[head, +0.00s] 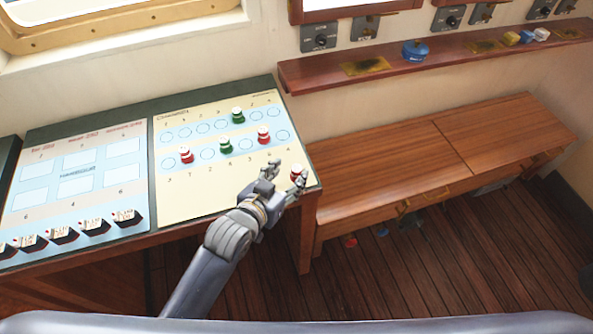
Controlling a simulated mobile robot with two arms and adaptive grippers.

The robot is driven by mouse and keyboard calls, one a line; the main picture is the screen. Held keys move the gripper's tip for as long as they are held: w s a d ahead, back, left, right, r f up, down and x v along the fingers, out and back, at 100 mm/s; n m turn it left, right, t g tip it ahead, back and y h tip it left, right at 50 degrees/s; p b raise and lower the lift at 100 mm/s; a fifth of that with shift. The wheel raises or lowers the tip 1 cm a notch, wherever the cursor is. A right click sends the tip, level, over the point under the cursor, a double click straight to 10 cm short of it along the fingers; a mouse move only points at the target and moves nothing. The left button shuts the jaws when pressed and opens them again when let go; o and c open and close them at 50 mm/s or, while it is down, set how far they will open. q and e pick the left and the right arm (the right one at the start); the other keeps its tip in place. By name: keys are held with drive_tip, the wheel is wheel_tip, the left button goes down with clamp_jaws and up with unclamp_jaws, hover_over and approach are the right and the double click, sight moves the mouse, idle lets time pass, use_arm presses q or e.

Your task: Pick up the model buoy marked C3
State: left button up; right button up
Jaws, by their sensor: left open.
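Several small model buoys, red and green with pale tops, stand on the chart board (180,200). One red buoy (186,155) is at the left, one green buoy (225,146) in the middle, another green buoy (238,116) at the back and a red buoy (263,134) to its right. One more red buoy (297,173) is at the board's right corner, partly hidden by my left gripper (284,176). That gripper is open, its fingers close to this buoy; whether they touch cannot be told. The C3 marking is not readable on any buoy. My right gripper is not in view.
A second board (75,180) with several dark label blocks (62,234) lies to the left. A wooden bench (420,165) stands at the right, under a wall shelf (470,50) with a blue round object (415,50). Small red and blue items lie on the floor beneath the bench.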

sight(295, 171)
use_arm(q)
drive_tip(key=shift+d+p+x, duration=0.25)
drive_tip(key=shift+p+x, duration=0.25)
drive_tip(key=shift+x, duration=1.75)
drive_tip(key=shift+s, duration=0.15)
drive_tip(key=c, duration=0.9)
